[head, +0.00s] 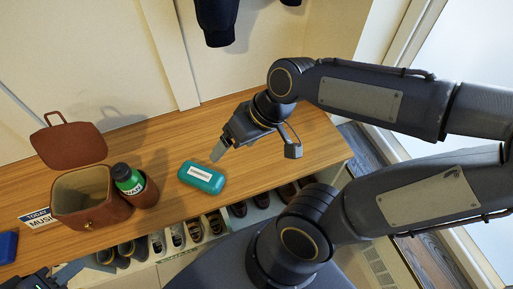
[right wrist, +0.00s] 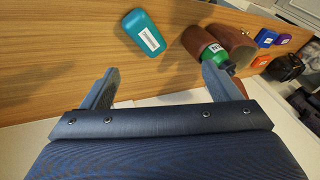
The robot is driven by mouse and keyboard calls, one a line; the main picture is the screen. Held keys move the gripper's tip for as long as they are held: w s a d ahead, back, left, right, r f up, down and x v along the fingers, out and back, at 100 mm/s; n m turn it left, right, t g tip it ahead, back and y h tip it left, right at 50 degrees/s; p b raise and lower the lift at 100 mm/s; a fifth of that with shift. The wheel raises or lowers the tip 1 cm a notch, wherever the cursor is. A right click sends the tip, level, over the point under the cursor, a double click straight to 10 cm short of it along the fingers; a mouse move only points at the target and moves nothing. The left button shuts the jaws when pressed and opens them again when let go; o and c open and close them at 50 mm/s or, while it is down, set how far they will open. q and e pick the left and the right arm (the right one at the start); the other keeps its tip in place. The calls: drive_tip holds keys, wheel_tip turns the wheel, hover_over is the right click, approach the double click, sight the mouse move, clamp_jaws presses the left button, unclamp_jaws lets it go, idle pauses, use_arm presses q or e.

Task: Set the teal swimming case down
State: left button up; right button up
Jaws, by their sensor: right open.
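The teal swimming case (head: 202,178) lies flat on the wooden bench top (head: 265,172), with a white label facing up. In the right wrist view the case (right wrist: 142,32) lies beyond the fingertips, with bare wood between. My right gripper (head: 255,150) is open and empty, above the bench to the right of the case and apart from it. Its two spread fingers also show in the right wrist view (right wrist: 160,78). My left gripper (head: 35,281) shows only partly at the bottom left edge; its fingers cannot be made out.
A brown open-lidded box (head: 82,203) and a green bottle (head: 127,180) in a brown holder stand left of the case. A blue item (head: 8,247) and a label card (head: 38,218) are further left. Shoes (head: 215,222) fill cubbies below the front edge. Dark clothing (head: 218,25) hangs above.

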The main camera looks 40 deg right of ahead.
drive_tip(key=s, duration=0.1)
drive_tip(key=s+d+m+t, duration=0.1)
drive_tip(key=s, duration=0.1)
drive_tip(key=s+d+r+m+t+h, duration=0.1)
drive_tip(key=shift+s+r, duration=0.1)
drive_tip(key=shift+s, duration=0.2)
drive_tip(key=shift+r, duration=0.1)
